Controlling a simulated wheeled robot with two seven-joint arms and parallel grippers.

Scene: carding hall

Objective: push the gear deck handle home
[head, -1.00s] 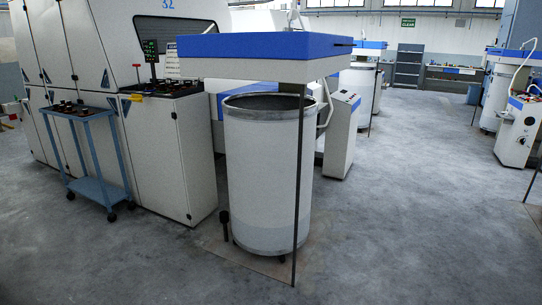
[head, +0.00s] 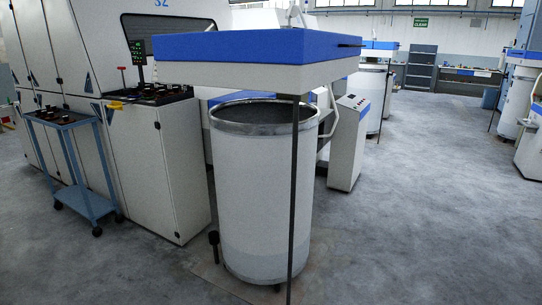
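I cannot tell for certain which part is the gear deck handle. A dark deck (head: 160,96) with several small dark parts on it tops the white cabinet (head: 155,150) at left. A yellow piece (head: 115,104) shows at the deck's front left edge. A thin upright lever with a red top (head: 122,69) stands at its back left, beside a dark panel with green marks (head: 137,52). These are too small to tell their exact position or setting. Neither of my grippers is in view.
A blue trolley (head: 85,203) with small items stands before the cabinet. A tall white can (head: 262,185) stands under a blue-and-white head (head: 255,58), with a thin dark post (head: 293,190) in front. A grey control box (head: 348,145) stands behind. Open floor (head: 425,200) lies right.

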